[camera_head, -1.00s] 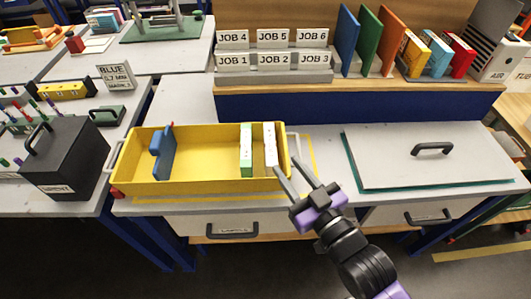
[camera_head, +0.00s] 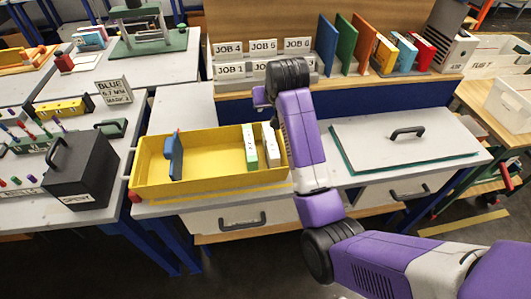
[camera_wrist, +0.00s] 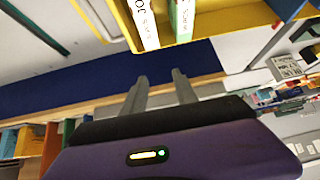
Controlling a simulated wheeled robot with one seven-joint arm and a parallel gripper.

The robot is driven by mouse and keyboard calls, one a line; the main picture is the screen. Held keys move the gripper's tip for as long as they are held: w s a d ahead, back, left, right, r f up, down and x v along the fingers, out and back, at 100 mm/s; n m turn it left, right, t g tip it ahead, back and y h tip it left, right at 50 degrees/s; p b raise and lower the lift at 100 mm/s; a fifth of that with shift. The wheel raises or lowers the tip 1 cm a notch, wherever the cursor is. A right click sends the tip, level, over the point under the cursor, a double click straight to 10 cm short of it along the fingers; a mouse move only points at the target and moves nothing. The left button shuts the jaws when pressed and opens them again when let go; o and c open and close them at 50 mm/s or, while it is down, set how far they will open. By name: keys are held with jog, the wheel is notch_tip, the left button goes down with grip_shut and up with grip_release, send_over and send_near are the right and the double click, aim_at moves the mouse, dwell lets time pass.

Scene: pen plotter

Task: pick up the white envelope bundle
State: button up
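The white envelope bundle (camera_head: 270,145) stands upright at the right end of the yellow tray (camera_head: 205,187), beside a green-edged bundle (camera_head: 249,150). My arm passes just right of the white bundle in the head view, and the fingers of my gripper do not show there. In the wrist view my gripper (camera_wrist: 158,84) is open, with nothing between its fingers. The white bundle (camera_wrist: 143,22) and the green-edged bundle (camera_wrist: 182,18) show beyond the fingertips at the top, apart from them.
A blue divider (camera_head: 176,157) stands in the tray's left part. Behind the tray, a shelf holds job-labelled holders (camera_head: 232,72) and coloured folders (camera_head: 345,45). A grey lidded panel with a handle (camera_head: 407,132) lies to the right. A black box (camera_head: 85,172) stands left.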

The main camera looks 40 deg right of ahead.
aim_at(270, 144)
jog(key=s+f+g, duration=0.1)
jog(key=s+a+f+g+y, duration=0.1)
jog(key=s+f, duration=0.1)
jog(key=s+a+f, duration=0.1)
jog(key=s, duration=0.1)
jog(key=shift+a+f+g, duration=0.25)
jog(key=shift+g, duration=0.15)
jog(key=shift+f+y, duration=0.3)
jog(key=shift+f, duration=0.05)
jog(key=p+x, duration=0.1)
jog(key=x, duration=1)
jog(key=shift+f, duration=0.2)
grip_shut()
